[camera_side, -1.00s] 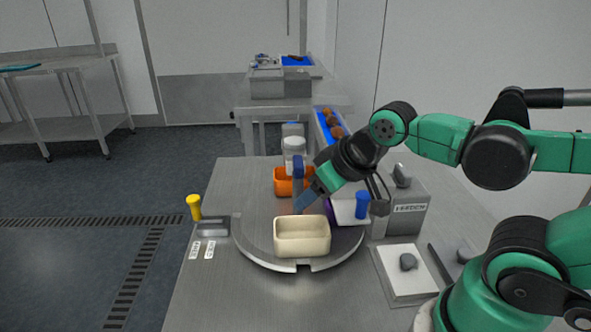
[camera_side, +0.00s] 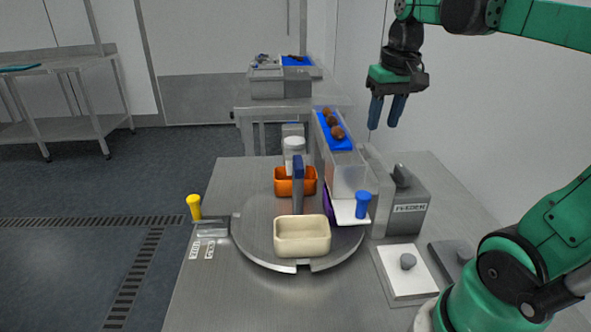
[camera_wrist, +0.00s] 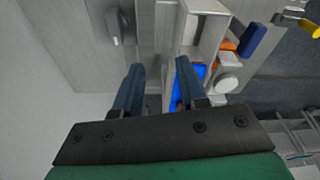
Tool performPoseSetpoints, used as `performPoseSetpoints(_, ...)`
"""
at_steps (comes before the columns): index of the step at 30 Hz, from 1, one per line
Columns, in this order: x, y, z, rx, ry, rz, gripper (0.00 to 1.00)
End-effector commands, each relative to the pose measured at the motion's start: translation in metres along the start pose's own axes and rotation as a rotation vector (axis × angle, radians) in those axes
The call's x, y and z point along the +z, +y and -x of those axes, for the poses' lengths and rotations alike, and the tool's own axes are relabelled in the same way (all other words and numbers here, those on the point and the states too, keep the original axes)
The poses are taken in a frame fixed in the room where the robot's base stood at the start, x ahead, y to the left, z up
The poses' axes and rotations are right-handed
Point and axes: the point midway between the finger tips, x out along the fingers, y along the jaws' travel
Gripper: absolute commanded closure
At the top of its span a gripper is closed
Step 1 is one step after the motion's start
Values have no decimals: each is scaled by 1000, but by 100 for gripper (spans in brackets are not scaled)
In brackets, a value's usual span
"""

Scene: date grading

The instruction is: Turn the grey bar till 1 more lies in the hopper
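The grey bar (camera_side: 402,175) stands on top of the grey box labelled FEEDER (camera_side: 410,209) at the right of the table. It also shows in the wrist view (camera_wrist: 115,25), to the left of and beyond my fingertips. A pale, partly see-through hopper (camera_side: 347,180) stands left of the feeder, below a blue chute (camera_side: 333,133) with several brown dates on it. I cannot make out any date inside the hopper. My gripper (camera_side: 386,108) is open and empty, pointing down above and behind the feeder. It touches nothing.
A round turntable (camera_side: 258,228) carries a cream tub (camera_side: 302,237), an orange tub (camera_side: 290,183) and a blue upright (camera_side: 298,187). A blue knob (camera_side: 362,204) is by the hopper. A yellow knob (camera_side: 194,206) stands at the left edge. A white plate (camera_side: 405,276) lies in front of the feeder.

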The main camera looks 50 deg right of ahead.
Motion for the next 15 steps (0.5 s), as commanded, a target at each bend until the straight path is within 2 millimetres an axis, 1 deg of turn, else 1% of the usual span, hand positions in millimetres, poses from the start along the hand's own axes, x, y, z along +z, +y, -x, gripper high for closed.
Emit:
performPoseSetpoints(1, -3, 19, -1, 10, -45, -67, 63)
performPoseSetpoints(6, -1, 72, -4, 20, -190, -251, 63)
performPoseSetpoints(8, 2, 66, -18, 18, -184, -231, 63)
performPoseSetpoints(12, 6, 66, -41, 19, -181, -228, 63)
performPoseSetpoints(15, 8, 65, -50, 19, -180, -227, 63)
